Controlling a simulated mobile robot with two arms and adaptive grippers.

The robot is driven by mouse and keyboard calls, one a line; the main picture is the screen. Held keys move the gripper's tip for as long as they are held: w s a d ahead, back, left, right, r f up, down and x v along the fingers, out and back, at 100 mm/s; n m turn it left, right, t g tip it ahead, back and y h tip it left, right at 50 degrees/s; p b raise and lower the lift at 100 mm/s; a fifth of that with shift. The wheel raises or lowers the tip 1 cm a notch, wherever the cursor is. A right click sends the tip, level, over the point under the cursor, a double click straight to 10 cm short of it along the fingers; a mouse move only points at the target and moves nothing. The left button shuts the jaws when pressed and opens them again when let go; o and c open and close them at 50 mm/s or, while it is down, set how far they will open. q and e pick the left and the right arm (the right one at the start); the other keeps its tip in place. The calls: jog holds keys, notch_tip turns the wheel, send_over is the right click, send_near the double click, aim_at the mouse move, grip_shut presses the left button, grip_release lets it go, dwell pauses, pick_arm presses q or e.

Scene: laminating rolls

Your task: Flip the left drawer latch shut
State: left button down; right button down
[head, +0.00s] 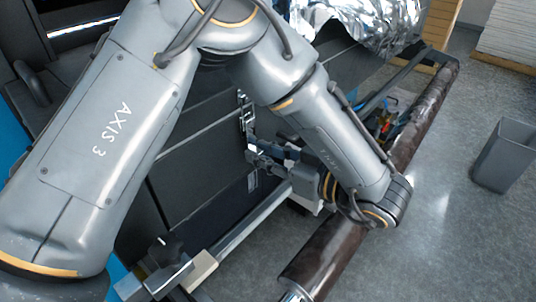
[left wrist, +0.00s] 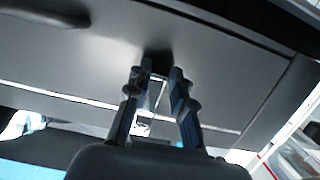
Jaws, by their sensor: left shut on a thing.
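The metal drawer latch (head: 246,112) is mounted on the dark drawer front (head: 195,165) and runs down to my left gripper (head: 254,152). In the left wrist view my left gripper (left wrist: 162,78) has its two fingers on either side of a bright metal piece of the latch (left wrist: 155,92). The gripper is shut on this piece. The fingers and my arm cover part of the latch, so its exact angle cannot be told. My right gripper is not in view.
A dark roll (head: 412,130) lies along the machine's right side, with another roll end (head: 322,258) lower down. Crumpled silver foil (head: 365,22) is at the top. A grey bin (head: 503,153) stands on open floor at right. A dark handle (head: 32,84) is at upper left.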

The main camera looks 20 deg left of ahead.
pick_arm(q)
jog(key=shift+f, duration=0.1)
dwell(0.4)
jog(key=c, duration=1.2)
grip_release()
jog(key=shift+a, duration=0.1)
jog(key=shift+o, duration=0.2)
notch_tip(320, 180, up, 10)
